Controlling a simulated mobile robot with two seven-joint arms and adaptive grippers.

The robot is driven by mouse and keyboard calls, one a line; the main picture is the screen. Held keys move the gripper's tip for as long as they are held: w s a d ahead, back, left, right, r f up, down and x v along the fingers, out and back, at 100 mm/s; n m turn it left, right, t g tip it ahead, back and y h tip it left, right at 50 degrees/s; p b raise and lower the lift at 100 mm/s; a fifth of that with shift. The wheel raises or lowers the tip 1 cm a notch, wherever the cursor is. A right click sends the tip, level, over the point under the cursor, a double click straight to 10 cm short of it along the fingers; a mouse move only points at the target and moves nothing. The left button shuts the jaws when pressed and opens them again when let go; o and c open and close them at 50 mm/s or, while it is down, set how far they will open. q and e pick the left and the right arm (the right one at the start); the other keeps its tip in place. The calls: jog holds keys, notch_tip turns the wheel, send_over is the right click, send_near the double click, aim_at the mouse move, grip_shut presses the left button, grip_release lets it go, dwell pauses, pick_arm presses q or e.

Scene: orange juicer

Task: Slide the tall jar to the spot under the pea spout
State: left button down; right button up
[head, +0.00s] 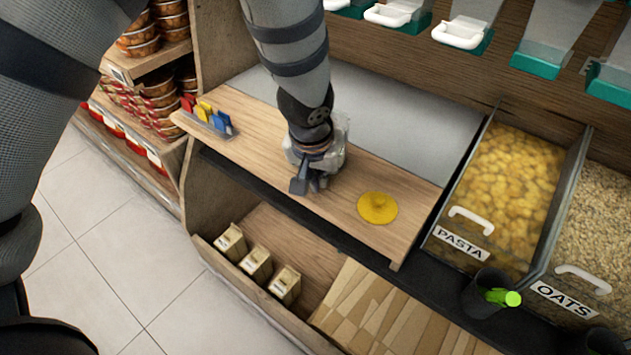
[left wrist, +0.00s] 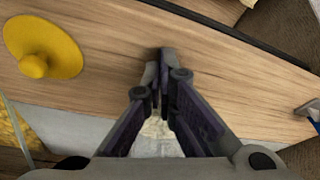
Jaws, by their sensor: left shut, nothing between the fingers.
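My left gripper (head: 308,184) points down over the wooden shelf board, its fingers closed with nothing between them. A clear, whitish jar-like thing (head: 341,132) shows around and behind this gripper, mostly hidden by it; I cannot tell whether they touch. A pale translucent patch, perhaps the same thing, shows behind the finger bases in the left wrist view (left wrist: 155,128). A yellow round lid with a knob (head: 377,208) lies on the board to the right, also in the left wrist view (left wrist: 40,50). Dispenser spouts (head: 541,58) line the top; no pea label is readable. My right gripper is out of view.
A small tray of coloured cards (head: 208,118) sits at the board's left end. Pasta (head: 508,180) and oats (head: 603,222) bins stand right. A black cup (head: 481,297) holds something green. Small boxes (head: 256,264) stand below. The grey surface (head: 400,110) behind the board is largely clear.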

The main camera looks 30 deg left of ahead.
pick_arm(q)
jog(key=shift+w+a, duration=0.1)
jog(key=shift+w, duration=0.45)
jog(key=shift+w, duration=0.2)
jog(key=w+a+b, duration=0.1)
jog(key=w, duration=0.4)
jog(key=w+a+b, duration=0.1)
jog(key=w+b, duration=0.1)
jog(key=w, duration=0.2)
jog(key=w+a+b, duration=0.1)
jog(key=w, duration=0.4)
jog(key=shift+w+a+f, duration=0.1)
jog(key=shift+w+f, duration=0.2)
jog(key=shift+f, duration=0.05)
jog(key=shift+w+a+r, duration=0.1)
jog(key=shift+w+r, duration=0.15)
jog(key=shift+r, duration=0.05)
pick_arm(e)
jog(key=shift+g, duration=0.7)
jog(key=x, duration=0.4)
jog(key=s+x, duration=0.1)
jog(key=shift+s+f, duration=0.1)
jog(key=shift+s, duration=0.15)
pick_arm(q)
jog(key=shift+s+r, duration=0.1)
